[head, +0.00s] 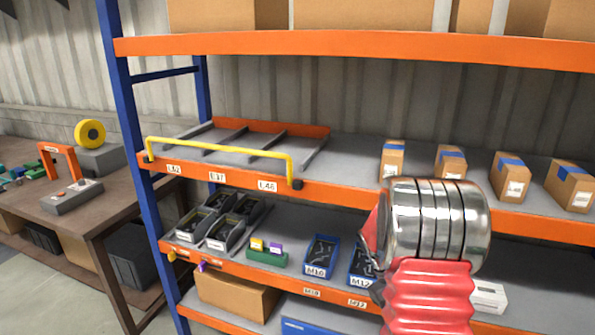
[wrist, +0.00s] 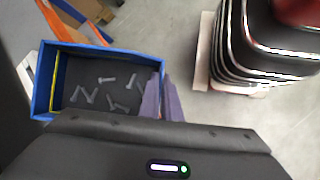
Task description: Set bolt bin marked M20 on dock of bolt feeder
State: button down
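In the wrist view a blue bin (wrist: 108,49) with several loose grey bolts lies under my gripper (wrist: 165,97). One purple finger is inside the bin's right wall and the other outside, close together with the wall between them. Floor shows beyond the bin. No marking on this bin can be read. In the head view my gripper is hidden behind my own arm. Blue bins marked M10 (head: 320,256) and M12 (head: 359,270) stand on the lower shelf, the second partly covered by my arm. I cannot pick out the bolt feeder or its dock.
An orange and blue rack (head: 205,184) fills the head view, with cartons (head: 510,178) and a yellow rail (head: 220,148). Grey bins (head: 227,232) and a green holder (head: 268,259) share the lower shelf. A workbench (head: 110,205) with a control box (head: 72,197) stands left.

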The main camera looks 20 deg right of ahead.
jog(key=w+a+f, duration=0.3)
jog(key=w+a, duration=0.3)
jog(key=a, duration=0.5)
jog(key=w+a+f+n, duration=0.1)
jog(key=w+a+f, duration=0.2)
jog(key=a, duration=0.9)
jog(key=w+a+f, duration=0.3)
jog(key=w+a, duration=0.6)
jog(key=a, duration=0.2)
jog(key=shift+a+h, duration=0.3)
jog(key=shift+a, duration=0.1)
jog(key=shift+s, duration=0.1)
